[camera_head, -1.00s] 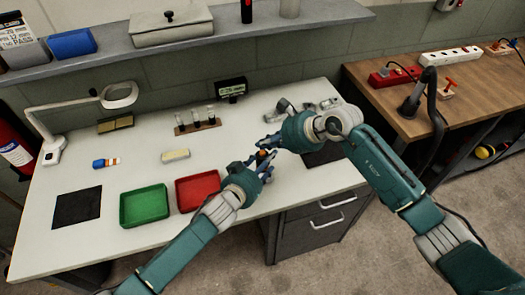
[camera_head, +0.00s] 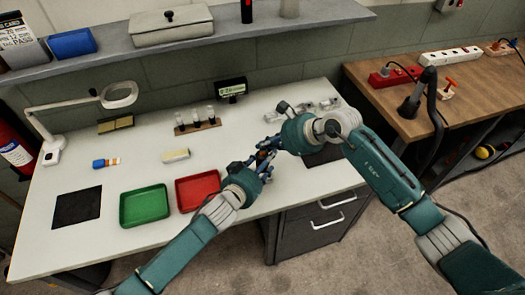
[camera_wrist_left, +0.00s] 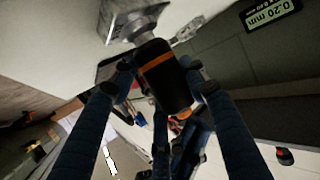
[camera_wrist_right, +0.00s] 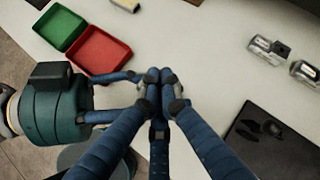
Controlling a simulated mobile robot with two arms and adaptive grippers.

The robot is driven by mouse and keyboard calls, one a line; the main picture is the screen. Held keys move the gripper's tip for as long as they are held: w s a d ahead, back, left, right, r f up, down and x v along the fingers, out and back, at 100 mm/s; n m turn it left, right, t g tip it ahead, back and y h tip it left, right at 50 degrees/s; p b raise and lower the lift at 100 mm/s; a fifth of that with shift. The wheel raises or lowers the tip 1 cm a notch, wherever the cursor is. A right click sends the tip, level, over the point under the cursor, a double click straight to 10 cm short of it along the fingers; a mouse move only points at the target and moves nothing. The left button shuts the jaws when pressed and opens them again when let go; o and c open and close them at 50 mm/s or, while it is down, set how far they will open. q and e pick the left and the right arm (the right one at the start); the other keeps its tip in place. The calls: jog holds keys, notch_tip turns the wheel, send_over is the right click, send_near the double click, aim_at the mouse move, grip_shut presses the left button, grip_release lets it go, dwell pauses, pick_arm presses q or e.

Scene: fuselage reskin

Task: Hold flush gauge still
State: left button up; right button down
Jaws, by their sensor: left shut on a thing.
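The flush gauge (camera_wrist_left: 163,77) is a dark cylinder with an orange band and a grey metal end, seen in the left wrist view. My left gripper (camera_wrist_left: 160,82) is shut on it, with fingers on both sides. In the head view, my left gripper (camera_head: 258,168) holds it above the table's right part; the gauge is small and mostly hidden there. My right gripper (camera_head: 272,146) is right beside the left one. In the right wrist view, its fingertips (camera_wrist_right: 160,78) are together; I see no object between them.
A small display (camera_head: 231,88) stands at the table's back; it reads 0.20 mm in the left wrist view (camera_wrist_left: 270,12). A red tray (camera_head: 198,191) and a green tray (camera_head: 145,206) lie left of my grippers. A vial rack (camera_head: 197,127) stands behind. Clear metal-ended parts (camera_wrist_right: 267,48) lie to the right.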

aim_at(265, 153)
jog(key=shift+f, duration=0.55)
dwell(0.9)
jog(key=shift+r, duration=0.9)
jog(key=shift+r, duration=0.1)
jog(key=shift+r, duration=2.45)
pick_arm(q)
jog(key=o, duration=1.5)
